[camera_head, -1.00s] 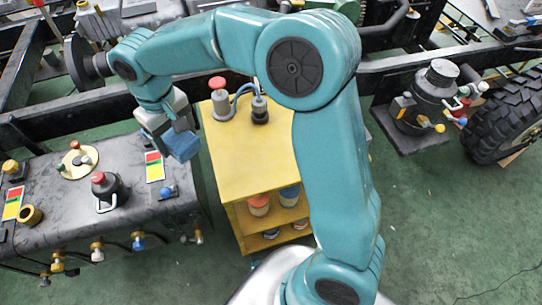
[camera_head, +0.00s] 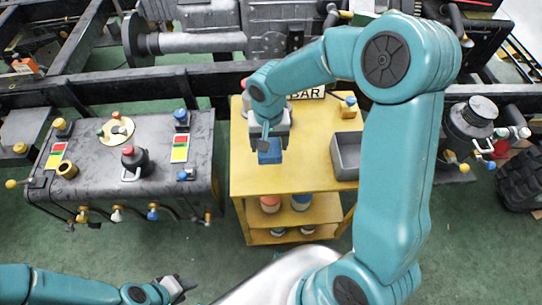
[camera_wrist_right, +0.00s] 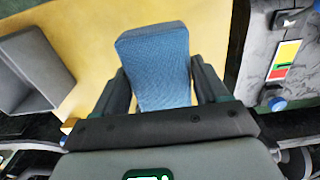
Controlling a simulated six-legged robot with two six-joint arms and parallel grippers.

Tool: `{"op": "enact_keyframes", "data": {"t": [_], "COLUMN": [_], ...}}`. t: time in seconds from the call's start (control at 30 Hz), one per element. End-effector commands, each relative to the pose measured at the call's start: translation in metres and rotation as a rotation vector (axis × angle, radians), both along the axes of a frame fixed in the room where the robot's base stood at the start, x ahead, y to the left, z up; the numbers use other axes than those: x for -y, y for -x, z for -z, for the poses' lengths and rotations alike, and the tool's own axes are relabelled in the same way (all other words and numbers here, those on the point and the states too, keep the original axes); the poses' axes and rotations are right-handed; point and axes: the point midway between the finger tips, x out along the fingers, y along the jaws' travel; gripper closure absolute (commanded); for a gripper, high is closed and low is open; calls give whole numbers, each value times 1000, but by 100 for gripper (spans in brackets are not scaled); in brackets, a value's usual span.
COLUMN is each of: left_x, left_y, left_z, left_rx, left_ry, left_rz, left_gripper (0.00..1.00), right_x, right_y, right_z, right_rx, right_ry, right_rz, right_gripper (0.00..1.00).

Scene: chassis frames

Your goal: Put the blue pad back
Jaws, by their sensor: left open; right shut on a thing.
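The blue pad (camera_head: 270,153) is held in my right gripper (camera_head: 269,138), over the left part of the yellow cart's top (camera_head: 300,174). I cannot tell whether the pad touches the cart top. In the right wrist view the blue pad (camera_wrist_right: 156,62) stands out between the two dark fingers of the right gripper (camera_wrist_right: 160,88), with the yellow top behind it. My left gripper (camera_head: 178,287) is at the bottom left, open and empty, over the floor.
A grey open bin (camera_head: 346,158) stands on the cart's right side; the bin (camera_wrist_right: 32,68) also shows in the right wrist view. A dark tank (camera_head: 100,180) with valves and coloured knobs stands left of the cart. The black chassis frame (camera_head: 200,80) runs behind. Cans (camera_head: 270,203) sit on the cart's shelf.

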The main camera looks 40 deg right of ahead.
Motion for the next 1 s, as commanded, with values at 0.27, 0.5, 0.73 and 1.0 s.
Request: {"op": "enact_keyframes", "data": {"t": [0.27,0.5,0.73,1.0], "left_x": [0,0,0,0], "left_y": [0,0,0,0], "left_z": [3,7,7,11], "left_rx": [0,0,0,0], "left_ry": [0,0,0,0], "left_rz": [0,0,0,0], "left_gripper": [57,57,57,57], "right_x": [2,3,4,4], "right_y": [1,3,2,2], "right_z": [32,68,71,73], "right_rx": [0,-3,1,0], "right_ry": [0,-1,0,0], "right_rz": [2,1,2,1], "right_gripper": [55,55,55,4]}}
